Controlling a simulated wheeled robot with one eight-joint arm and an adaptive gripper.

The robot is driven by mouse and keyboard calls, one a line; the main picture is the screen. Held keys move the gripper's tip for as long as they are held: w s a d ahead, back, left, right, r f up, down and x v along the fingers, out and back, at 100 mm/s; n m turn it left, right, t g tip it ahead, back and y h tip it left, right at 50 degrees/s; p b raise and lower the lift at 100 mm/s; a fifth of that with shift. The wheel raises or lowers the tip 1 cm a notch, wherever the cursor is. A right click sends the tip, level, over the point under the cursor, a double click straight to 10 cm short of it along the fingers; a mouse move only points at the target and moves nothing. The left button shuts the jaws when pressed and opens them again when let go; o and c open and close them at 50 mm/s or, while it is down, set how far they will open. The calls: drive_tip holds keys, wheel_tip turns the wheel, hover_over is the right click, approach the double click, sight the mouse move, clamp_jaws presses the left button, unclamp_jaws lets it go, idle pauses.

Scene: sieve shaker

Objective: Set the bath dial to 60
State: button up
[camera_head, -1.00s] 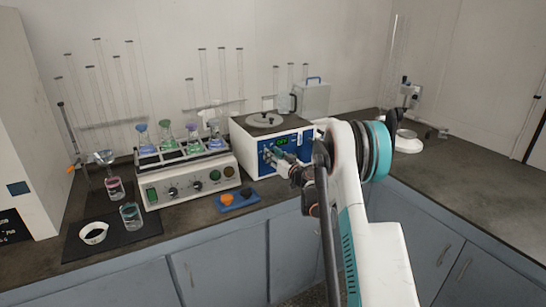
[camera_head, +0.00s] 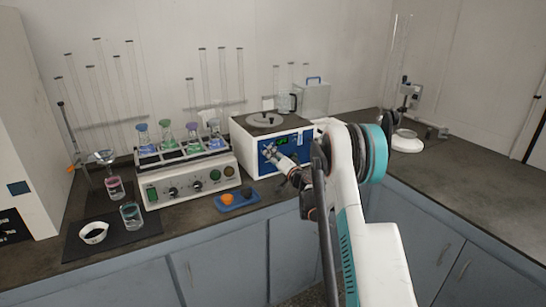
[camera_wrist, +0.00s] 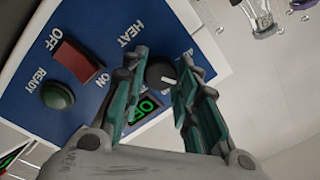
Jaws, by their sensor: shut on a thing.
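The water bath (camera_head: 258,135) is a white box with a blue front panel and a round lid on top. Its dark dial (camera_wrist: 160,73) with a white pointer line sits between the two green fingertips of my gripper (camera_wrist: 162,58) in the wrist view. My gripper is shut on the dial. In the head view my gripper (camera_head: 268,153) reaches the left part of the blue panel and hides the dial. A green-lit display (camera_wrist: 146,106) is partly covered by a finger in the wrist view; I cannot read its digits surely.
The panel bears a red switch (camera_wrist: 78,61) and a green READY lamp (camera_wrist: 57,95). A white shaker with flasks (camera_head: 188,180) stands left of the bath. A blue tray (camera_head: 237,200) with an orange and a dark piece lies in front.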

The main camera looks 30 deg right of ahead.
drive_tip(key=shift+m+h, duration=0.35)
drive_tip(key=shift+m, duration=2.4)
drive_tip(key=shift+m+h, duration=0.35)
drive_tip(key=shift+m, duration=2.4)
drive_tip(key=o, duration=1.1)
drive_tip(key=s, duration=0.8)
drive_tip(key=s+f, duration=0.1)
drive_tip(key=s, duration=0.3)
drive_tip(key=shift+a, duration=0.15)
